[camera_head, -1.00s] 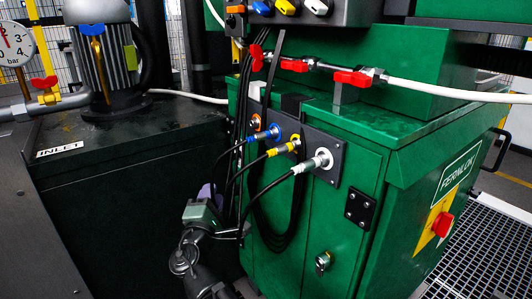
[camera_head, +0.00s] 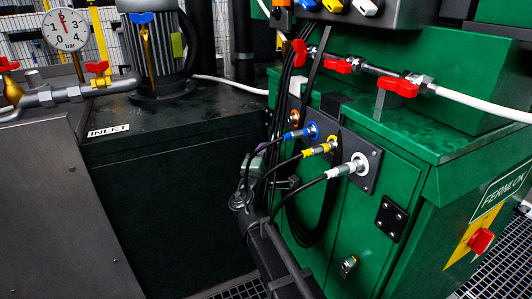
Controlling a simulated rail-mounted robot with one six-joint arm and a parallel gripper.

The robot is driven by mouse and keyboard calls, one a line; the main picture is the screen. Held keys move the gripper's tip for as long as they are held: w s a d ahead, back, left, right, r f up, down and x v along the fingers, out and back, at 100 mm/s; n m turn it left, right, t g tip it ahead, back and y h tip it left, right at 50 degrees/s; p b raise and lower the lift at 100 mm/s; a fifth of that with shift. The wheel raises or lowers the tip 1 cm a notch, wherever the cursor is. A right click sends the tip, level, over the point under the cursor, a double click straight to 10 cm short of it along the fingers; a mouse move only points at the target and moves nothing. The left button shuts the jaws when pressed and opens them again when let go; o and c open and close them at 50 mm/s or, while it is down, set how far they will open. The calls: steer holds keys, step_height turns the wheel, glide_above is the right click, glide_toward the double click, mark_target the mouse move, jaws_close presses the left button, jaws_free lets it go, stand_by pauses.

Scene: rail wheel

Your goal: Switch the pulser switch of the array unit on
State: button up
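No part in view is legibly marked as the array unit or the pulser switch. A green cabinet (camera_head: 405,150) stands at the right. A red knob (camera_head: 481,241) on a yellow plate sits on its right face; its setting is unreadable. A grey box (camera_head: 425,12) with several coloured plugs or switches is cut off at the top. A dark panel (camera_head: 368,158) on the cabinet holds blue, yellow and white connectors with black cables. My gripper (camera_head: 262,168) is small and dark, left of this panel, partly hidden by cables. Its fingers cannot be made out.
Red-handled valves (camera_head: 398,86) and a white hose run above the cabinet. A dark tank marked INLET (camera_head: 180,130) carries a motor (camera_head: 150,48), beside a pressure gauge (camera_head: 65,29). Hanging cables (camera_head: 245,185) cross near my arm. Floor grating (camera_head: 500,270) shows at lower right.

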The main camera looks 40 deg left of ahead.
steer(key=shift+c, duration=0.5)
jaws_close()
steer(key=shift+r+m+g+h+p, duration=0.45)
steer(key=shift+m+g+p, duration=0.55)
steer(key=shift+p, duration=1.1)
steer(key=shift+r+m+g+h+p, duration=0.2)
steer(key=shift+r+m+g+p, duration=0.7)
steer(key=shift+p, duration=1.15)
steer(key=shift+r+m+g+h+p, duration=0.35)
steer(key=shift+m+g+p, duration=0.8)
steer(key=shift+p, duration=0.95)
